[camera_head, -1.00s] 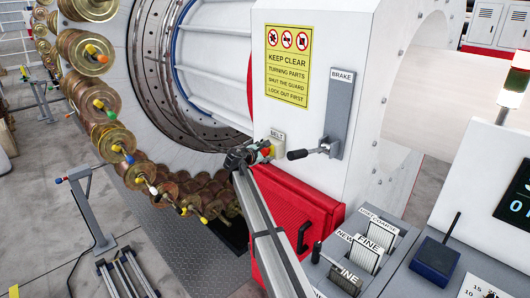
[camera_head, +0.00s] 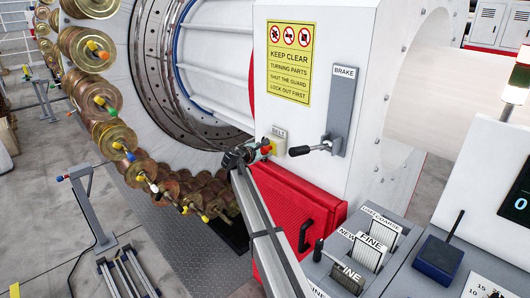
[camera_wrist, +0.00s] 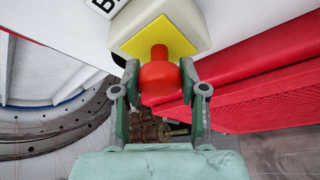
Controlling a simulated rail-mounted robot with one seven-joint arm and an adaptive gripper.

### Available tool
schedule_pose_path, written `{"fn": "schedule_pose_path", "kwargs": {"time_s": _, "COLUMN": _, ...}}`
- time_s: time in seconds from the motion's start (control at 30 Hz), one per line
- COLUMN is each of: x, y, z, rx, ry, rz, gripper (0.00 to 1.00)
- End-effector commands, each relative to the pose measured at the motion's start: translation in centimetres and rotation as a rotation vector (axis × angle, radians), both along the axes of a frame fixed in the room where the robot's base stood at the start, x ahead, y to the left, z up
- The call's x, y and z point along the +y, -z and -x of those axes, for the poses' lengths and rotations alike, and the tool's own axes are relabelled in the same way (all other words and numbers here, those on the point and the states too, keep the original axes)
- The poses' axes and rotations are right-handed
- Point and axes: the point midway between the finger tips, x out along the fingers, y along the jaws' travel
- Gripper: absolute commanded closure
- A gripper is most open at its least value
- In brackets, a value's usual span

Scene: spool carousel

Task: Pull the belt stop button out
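The belt stop button is a red knob (camera_wrist: 160,75) on a yellow plate (camera_wrist: 160,38), fixed to a pale box. In the head view the button (camera_head: 266,147) shows small and partly covered by my gripper (camera_head: 245,156), just below the BELT label (camera_head: 279,133). In the wrist view my gripper (camera_wrist: 160,80) has one fingertip on each side of the round red head, and both appear to touch it. The knob's narrower neck shows between head and plate.
The brake lever (camera_head: 308,149) sticks out just right of the button. A red guard (camera_head: 292,205) with a black handle lies below. Brass spools (camera_head: 117,140) ring the carousel at left. A grey desk with slotted holders (camera_head: 368,252) stands at lower right.

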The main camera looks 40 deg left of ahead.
Motion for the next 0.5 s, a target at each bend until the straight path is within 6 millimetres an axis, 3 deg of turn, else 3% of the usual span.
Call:
{"fn": "schedule_pose_path", "kwargs": {"time_s": 0.07, "x": -0.01, "y": 0.05, "z": 0.14, "rx": 0.001, "ry": 0.000, "rz": 0.000, "gripper": 0.32}}
{"fn": "schedule_pose_path", "kwargs": {"time_s": 0.5, "x": -0.14, "y": -0.19, "z": 0.86, "rx": 0.001, "ry": -0.001, "rz": 0.000, "gripper": 0.32}}
